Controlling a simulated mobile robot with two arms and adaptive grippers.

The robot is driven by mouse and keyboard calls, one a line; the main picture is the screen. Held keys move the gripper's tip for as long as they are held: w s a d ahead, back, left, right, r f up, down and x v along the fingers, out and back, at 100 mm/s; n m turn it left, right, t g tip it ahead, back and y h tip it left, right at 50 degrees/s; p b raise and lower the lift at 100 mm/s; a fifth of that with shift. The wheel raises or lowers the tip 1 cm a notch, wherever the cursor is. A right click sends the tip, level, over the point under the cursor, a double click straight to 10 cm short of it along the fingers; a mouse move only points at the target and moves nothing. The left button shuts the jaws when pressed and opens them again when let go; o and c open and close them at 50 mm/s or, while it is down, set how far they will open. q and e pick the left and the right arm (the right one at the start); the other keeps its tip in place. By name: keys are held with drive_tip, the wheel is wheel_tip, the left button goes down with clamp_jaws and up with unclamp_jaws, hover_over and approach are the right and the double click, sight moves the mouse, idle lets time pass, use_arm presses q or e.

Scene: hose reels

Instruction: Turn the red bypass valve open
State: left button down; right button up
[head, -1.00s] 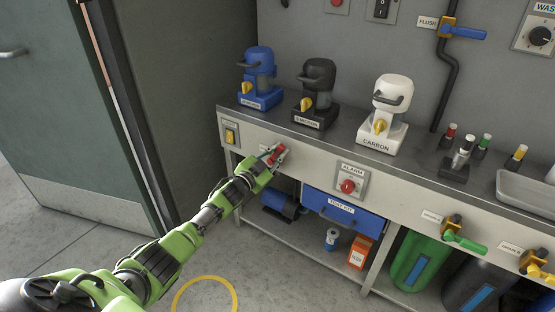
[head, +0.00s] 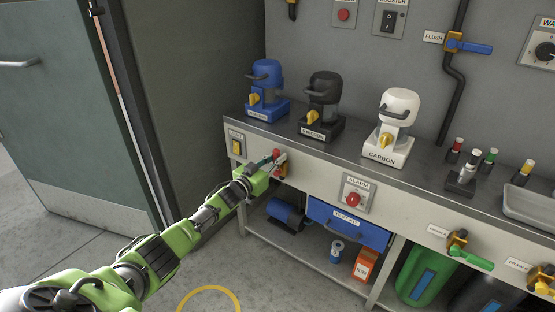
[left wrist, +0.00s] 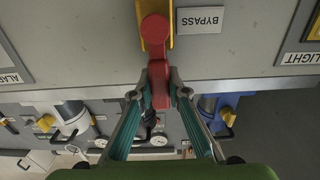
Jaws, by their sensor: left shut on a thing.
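The red bypass valve handle (head: 277,153) is on the front panel below the counter edge, in front of a yellow body (head: 283,170). In the left wrist view, which is upside down, the red handle (left wrist: 155,35) runs from the yellow body (left wrist: 171,40) towards the counter edge, so it points up. The BYPASS label (left wrist: 200,19) is beside it. My left gripper (head: 273,162) is at the valve. In the left wrist view my left gripper (left wrist: 160,93) is shut on the handle's free end, one finger on each side. My right gripper is not in view.
The light switch (head: 237,144) is left of the valve, and the red alarm button (head: 353,200) is right. Blue (head: 265,92), black (head: 322,107) and white (head: 393,128) filter units stand on the counter above. A blue test kit drawer (head: 346,222) is below right.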

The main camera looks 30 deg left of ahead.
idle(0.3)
use_arm(q)
drive_tip(key=c, duration=1.9)
unclamp_jaws()
drive_tip(key=s, duration=0.8)
drive_tip(key=s+a, duration=0.1)
drive_tip(key=s, duration=0.3)
